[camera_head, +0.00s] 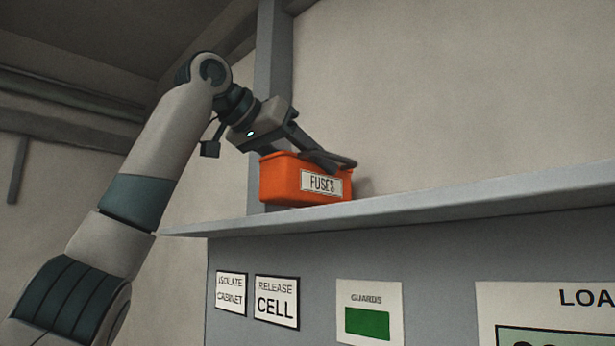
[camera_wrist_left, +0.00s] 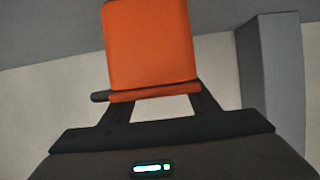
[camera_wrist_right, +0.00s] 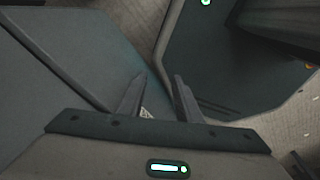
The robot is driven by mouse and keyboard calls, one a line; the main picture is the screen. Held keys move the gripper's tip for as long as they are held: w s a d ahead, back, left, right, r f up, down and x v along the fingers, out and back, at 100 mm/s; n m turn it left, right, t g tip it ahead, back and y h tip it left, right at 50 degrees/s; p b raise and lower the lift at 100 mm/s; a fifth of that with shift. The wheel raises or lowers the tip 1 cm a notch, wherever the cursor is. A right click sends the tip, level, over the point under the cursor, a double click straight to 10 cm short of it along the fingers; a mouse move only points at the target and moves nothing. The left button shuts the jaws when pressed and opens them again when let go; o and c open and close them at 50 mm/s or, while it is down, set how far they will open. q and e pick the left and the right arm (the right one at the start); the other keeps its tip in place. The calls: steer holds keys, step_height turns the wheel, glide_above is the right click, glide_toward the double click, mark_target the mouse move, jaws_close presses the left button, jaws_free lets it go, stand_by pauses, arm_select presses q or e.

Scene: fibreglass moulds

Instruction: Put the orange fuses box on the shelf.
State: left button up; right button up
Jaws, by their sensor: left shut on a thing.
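The orange fuses box (camera_head: 285,183), with a white "FUSES" label, is at the left end of the grey shelf (camera_head: 420,207) in the head view. It looks upright, its base at the shelf's level; whether it rests on the shelf I cannot tell for sure. My left gripper (camera_head: 335,160) reaches over from the left and is shut on the box near its top. The left wrist view shows the box (camera_wrist_left: 150,45) between the fingers (camera_wrist_left: 150,98). My right gripper (camera_wrist_right: 155,95) shows only in its own wrist view, fingers apart with nothing seen between them.
A grey upright post (camera_head: 271,60) stands behind the box. The shelf to the right of the box is clear. Below the shelf is a grey panel with signs, including "RELEASE CELL" (camera_head: 277,301) and a "GUARDS" sign with a green patch (camera_head: 367,321).

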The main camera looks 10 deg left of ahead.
arm_select(q)
step_height(320, 180, down, 2)
steer(key=shift+w, duration=0.1)
steer(key=shift+f, duration=0.1)
stand_by(0.3)
steer(key=shift+f, duration=0.2)
steer(key=o, duration=1.3)
steer(key=shift+r, duration=0.1)
